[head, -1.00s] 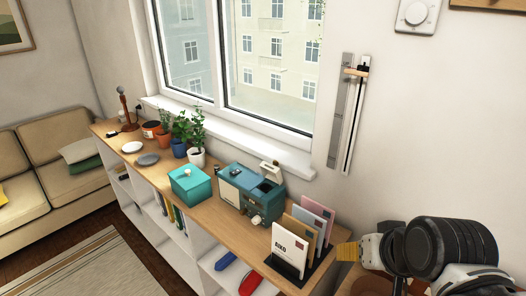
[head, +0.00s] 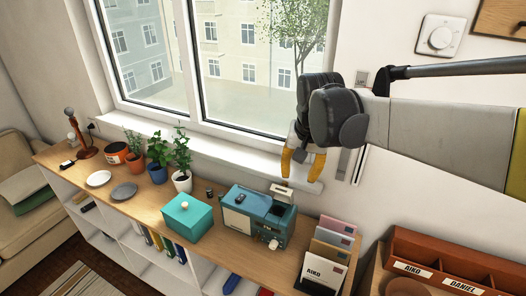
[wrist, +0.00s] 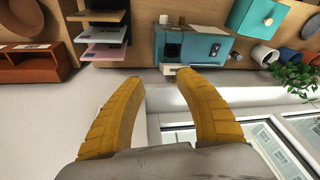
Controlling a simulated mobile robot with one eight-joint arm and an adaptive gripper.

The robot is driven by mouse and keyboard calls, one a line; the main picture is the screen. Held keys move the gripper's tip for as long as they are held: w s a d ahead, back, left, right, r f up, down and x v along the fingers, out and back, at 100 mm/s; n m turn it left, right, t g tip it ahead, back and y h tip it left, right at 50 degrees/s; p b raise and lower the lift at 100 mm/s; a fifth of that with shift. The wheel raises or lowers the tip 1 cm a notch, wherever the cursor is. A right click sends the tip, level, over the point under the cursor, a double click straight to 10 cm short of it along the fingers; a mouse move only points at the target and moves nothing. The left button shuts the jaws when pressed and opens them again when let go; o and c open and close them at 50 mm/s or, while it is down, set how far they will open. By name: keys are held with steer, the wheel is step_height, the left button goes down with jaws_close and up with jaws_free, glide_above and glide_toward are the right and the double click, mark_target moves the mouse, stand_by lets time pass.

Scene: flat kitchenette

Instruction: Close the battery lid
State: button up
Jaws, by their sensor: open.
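The teal device (head: 250,212) stands on the wooden shelf top, with a dark open bay (head: 277,210) at its right end. Its cream battery lid (head: 283,191) stands raised at the back edge of the bay. My gripper (head: 302,172) is open and empty, above and behind the device near the window sill. In the wrist view my gripper (wrist: 160,76) has its yellow fingers spread towards the device (wrist: 205,48). The lid (wrist: 169,68) appears small between the fingertips there, with a visible distance to it that I cannot judge.
A letter rack (head: 325,264) with several envelopes stands right of the device. A turquoise box (head: 187,220) is to its left, with potted plants (head: 181,165) behind. The window sill (head: 220,158) runs along the back. A brown pigeonhole box (head: 435,262) is at right.

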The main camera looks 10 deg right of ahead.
steer(key=w+m+g+p, duration=0.1)
steer(key=w+p, duration=0.2)
steer(key=w, duration=0.4)
steer(key=m+g+p, duration=0.2)
glide_above(285, 182)
step_height(285, 182, down, 3)
steer(key=f, duration=0.5)
steer(key=f+b, duration=0.1)
steer(key=f, duration=0.5)
steer(key=shift+w+d, duration=0.1)
steer(key=shift+w, duration=0.1)
